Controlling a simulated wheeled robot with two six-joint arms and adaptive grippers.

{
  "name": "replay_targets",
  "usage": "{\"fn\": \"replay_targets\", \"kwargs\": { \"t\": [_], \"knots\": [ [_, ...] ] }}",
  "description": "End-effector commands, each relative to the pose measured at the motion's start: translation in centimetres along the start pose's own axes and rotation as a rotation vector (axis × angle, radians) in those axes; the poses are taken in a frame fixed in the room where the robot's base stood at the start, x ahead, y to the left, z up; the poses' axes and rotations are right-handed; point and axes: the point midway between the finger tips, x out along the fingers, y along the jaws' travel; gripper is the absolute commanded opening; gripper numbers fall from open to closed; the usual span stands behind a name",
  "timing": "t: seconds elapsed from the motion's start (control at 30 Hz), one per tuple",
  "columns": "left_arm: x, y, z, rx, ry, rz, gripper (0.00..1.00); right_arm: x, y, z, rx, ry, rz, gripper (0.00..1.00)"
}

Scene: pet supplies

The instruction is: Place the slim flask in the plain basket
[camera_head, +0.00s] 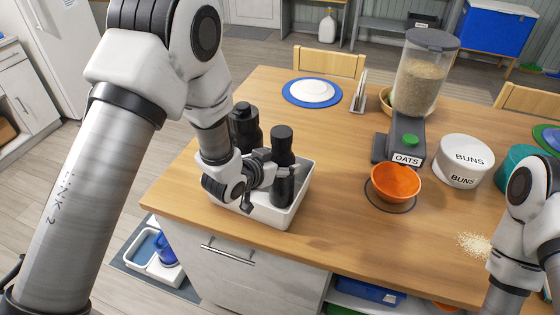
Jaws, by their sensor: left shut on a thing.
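A slim black flask (282,160) stands upright over the white basket (286,216) at the table's near left. My left gripper (270,170) reaches in from the left and is shut on the flask's body. The flask's lower part is inside the basket's outline; I cannot tell whether its base touches the basket floor. A second, wider black bottle (244,120) stands behind my left wrist, at the basket's back left. My left arm hides part of the basket and of this bottle. My right arm shows at the right edge, but its gripper is out of view.
An orange bowl (396,184) sits below the oats dispenser (410,100) to the right. A white buns container (465,160) stands farther right, and spilled grains (474,243) lie near the front edge. Bare tabletop (335,215) lies between basket and bowl.

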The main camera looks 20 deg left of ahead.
Motion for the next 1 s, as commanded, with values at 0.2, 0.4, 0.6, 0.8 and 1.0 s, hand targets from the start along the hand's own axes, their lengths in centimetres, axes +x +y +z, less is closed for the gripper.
{"fn": "replay_targets", "kwargs": {
  "t": [0.2,0.4,0.6,0.8,1.0],
  "knots": [
    [0.2,0.0,0.4,0.000,0.000,0.000,0.78,0.4,0.0,0.0,0.000,-0.001,0.000,0.40],
    [0.2,0.0,0.3,0.000,0.000,0.000,0.96,0.3,0.0,0.0,0.000,-0.001,0.000,0.40],
    [0.1,0.0,0.1,0.000,0.001,0.000,0.96,0.2,0.0,0.0,0.000,0.000,0.000,0.40],
    [-2.2,-0.1,0.1,-0.002,0.000,-0.001,0.96,0.9,0.0,0.0,0.000,0.000,0.000,0.40],
    [-7.5,-0.1,0.1,-0.005,0.004,-0.002,0.96,2.4,0.0,0.0,0.000,-0.001,0.000,0.40]
  ]
}}
